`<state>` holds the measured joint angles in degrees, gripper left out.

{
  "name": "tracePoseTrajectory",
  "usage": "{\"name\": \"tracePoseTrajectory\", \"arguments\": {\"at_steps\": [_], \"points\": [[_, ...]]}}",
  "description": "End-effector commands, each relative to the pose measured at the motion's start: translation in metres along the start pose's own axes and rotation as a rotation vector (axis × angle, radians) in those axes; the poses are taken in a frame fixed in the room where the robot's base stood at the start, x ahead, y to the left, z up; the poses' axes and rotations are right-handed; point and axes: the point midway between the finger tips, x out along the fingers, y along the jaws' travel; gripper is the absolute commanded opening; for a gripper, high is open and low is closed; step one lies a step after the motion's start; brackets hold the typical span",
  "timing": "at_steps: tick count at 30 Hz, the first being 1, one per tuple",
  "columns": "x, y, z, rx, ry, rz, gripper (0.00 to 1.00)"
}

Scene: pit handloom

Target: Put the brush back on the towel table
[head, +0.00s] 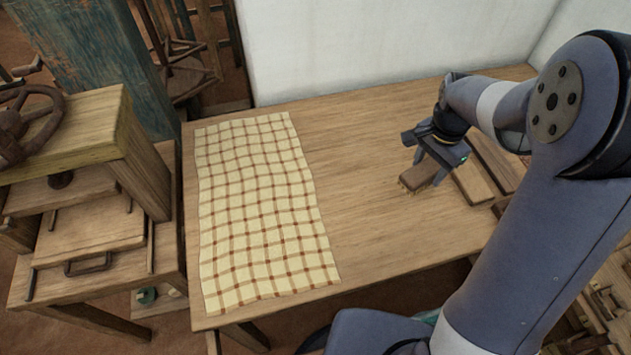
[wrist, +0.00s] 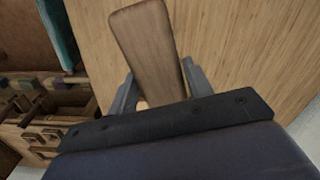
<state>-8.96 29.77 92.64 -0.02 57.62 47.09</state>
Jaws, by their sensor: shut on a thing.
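The brush (head: 418,176) is a brown wooden block with bristles on its underside, at the right part of the towel table (head: 370,140). My gripper (head: 430,170) is shut on the brush from above. In the wrist view the brush's wooden back (wrist: 150,50) sits between the two fingers of my gripper (wrist: 158,90). The bristles look to be at or just above the table top; I cannot tell whether they touch. A cream towel (head: 260,210) with brown checks lies flat on the left half of the table.
Several flat wooden pieces (head: 472,182) lie just right of the brush. A wooden cabinet (head: 90,220) with a wheel stands left of the table. A white wall (head: 370,45) rises behind. Bare table lies between towel and brush.

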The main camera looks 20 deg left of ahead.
Motion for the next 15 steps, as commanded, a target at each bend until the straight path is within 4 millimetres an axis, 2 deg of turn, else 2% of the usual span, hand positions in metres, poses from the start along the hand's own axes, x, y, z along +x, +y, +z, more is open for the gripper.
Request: {"name": "tracePoseTrajectory", "arguments": {"at_steps": [1, 7, 15], "points": [[0.007, -0.005, 0.004, 0.047, 0.002, -0.002, 0.30], [0.008, -0.015, 0.018, 0.226, 0.001, -0.001, 0.30], [0.007, -0.019, 0.024, 0.313, 0.000, 0.000, 0.30]]}}
